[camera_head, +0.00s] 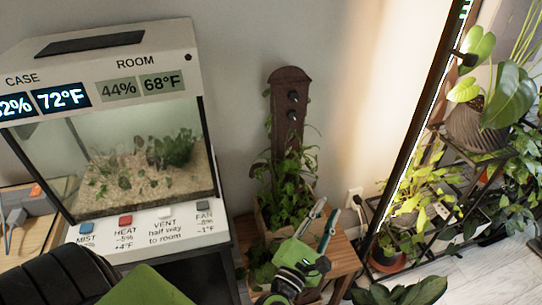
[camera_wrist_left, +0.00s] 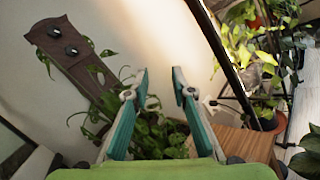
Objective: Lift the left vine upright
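A leafy green vine plant (camera_head: 288,198) grows from a pot or box on a small wooden stand (camera_head: 345,262). Behind it stands a dark brown board (camera_head: 286,84) with two black knobs. Leafy stems hang at the plant's left, low beside the stand (camera_head: 258,262); I cannot tell which stem is the left vine. My left gripper (camera_head: 326,212) is open and empty in front of the plant, at its lower right. In the left wrist view the gripper (camera_wrist_left: 160,76) has its fingers apart, with foliage (camera_wrist_left: 158,137) behind and between them. The right gripper is not in view.
A glass terrarium case (camera_head: 125,120) with displays and buttons stands at the left. A black plant rack (camera_head: 415,130) with a light strip and several plants stands at the right. Bare wall (camera_head: 340,90) lies between. A leafy plant (camera_head: 400,292) is at the bottom right.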

